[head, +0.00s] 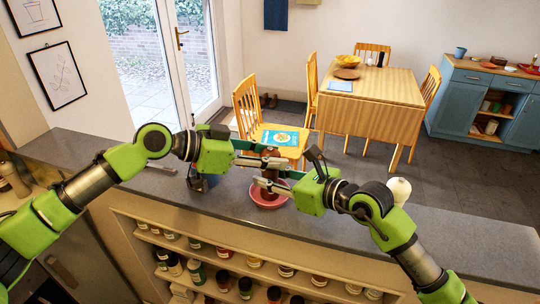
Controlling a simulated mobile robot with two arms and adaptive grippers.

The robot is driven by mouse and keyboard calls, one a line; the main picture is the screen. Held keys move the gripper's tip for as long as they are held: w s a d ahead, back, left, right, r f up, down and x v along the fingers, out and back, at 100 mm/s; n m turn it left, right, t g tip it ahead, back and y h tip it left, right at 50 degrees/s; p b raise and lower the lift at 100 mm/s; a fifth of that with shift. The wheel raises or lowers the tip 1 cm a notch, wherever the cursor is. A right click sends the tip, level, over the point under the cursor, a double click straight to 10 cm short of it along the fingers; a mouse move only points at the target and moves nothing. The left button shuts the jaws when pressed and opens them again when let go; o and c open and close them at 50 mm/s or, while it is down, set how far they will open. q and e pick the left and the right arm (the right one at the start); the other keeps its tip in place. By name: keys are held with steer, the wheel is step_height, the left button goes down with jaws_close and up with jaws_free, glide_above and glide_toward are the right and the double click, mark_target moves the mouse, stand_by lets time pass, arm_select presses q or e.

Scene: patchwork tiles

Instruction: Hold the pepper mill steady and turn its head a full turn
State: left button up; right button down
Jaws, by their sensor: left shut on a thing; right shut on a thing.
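The brown pepper mill (269,174) stands about upright on the grey counter, at a pink dish (269,202). I cannot tell whether it rests inside the dish or behind its rim. My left gripper (268,161) is shut on the upper part of the mill, coming in from the left. My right gripper (267,186) is shut on the mill lower down, coming in from the right. The fingers of both grippers hide much of the mill, so its head and body show only in small pieces.
The narrow counter (455,222) has shelves of several spice jars (245,286) below its front edge. A dark object (203,183) stands left of the mill, and a white rounded object (399,190) stands to the right. A wooden table (367,98) with chairs is beyond.

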arm_select(q)
steer(key=m+g, duration=0.2)
steer(key=m+g+h, duration=0.1)
steer(key=m+g, duration=0.1)
steer(key=shift+w+f+g, duration=0.1)
steer(key=shift+f+g, duration=0.1)
steer(key=shift+g, duration=0.2)
steer(key=shift+w+a+m+g+y, duration=0.1)
steer(key=shift+m+g+y, duration=0.05)
steer(key=shift+m+g, duration=0.6)
steer(key=shift+w+a+m+g+y, duration=0.1)
steer(key=shift+m+g+y, duration=0.05)
steer(key=shift+m+g, duration=0.6)
steer(key=shift+s+m+g, duration=0.15)
steer(key=shift+m+g, duration=0.25)
steer(key=shift+g, duration=0.1)
steer(key=o, duration=1.2)
steer(key=shift+c, duration=0.2)
steer(key=shift+d, duration=0.1)
steer(key=shift+s, duration=0.1)
step_height(320, 180, up, 10)
